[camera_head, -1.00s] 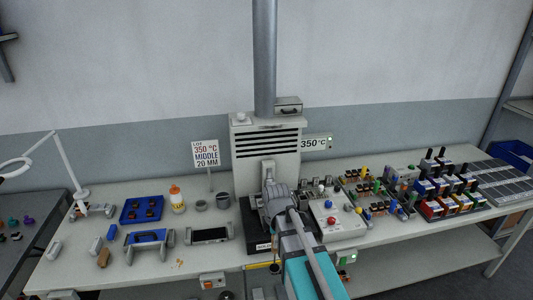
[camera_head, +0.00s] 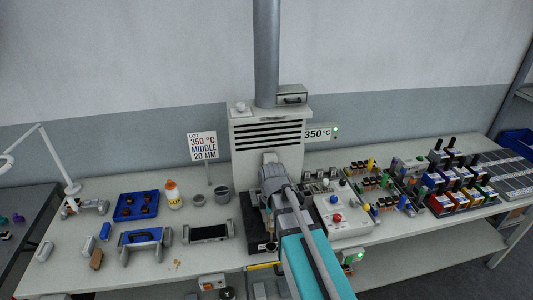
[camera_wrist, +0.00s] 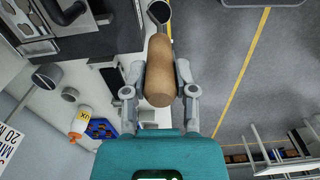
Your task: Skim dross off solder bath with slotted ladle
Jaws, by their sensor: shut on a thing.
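My gripper (camera_wrist: 160,78) is shut on a brown wooden handle (camera_wrist: 160,72), with one grey finger on each side of it in the wrist view. I take this to be the slotted ladle's handle. A dark rounded piece (camera_wrist: 159,12) shows beyond its far end; the slotted bowl cannot be made out. In the head view my wrist and forearm hide the grip. They stand in front of the grey hood unit (camera_head: 268,140), over its dark base (camera_head: 253,222). The solder bath and any dross on it are hidden behind my arm there.
Two grey pots (camera_head: 222,195), a white bottle (camera_head: 173,195) and a blue tray (camera_head: 124,213) stand left of the hood. A control box (camera_head: 340,222) and crowded connector racks (camera_head: 457,195) fill the right side.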

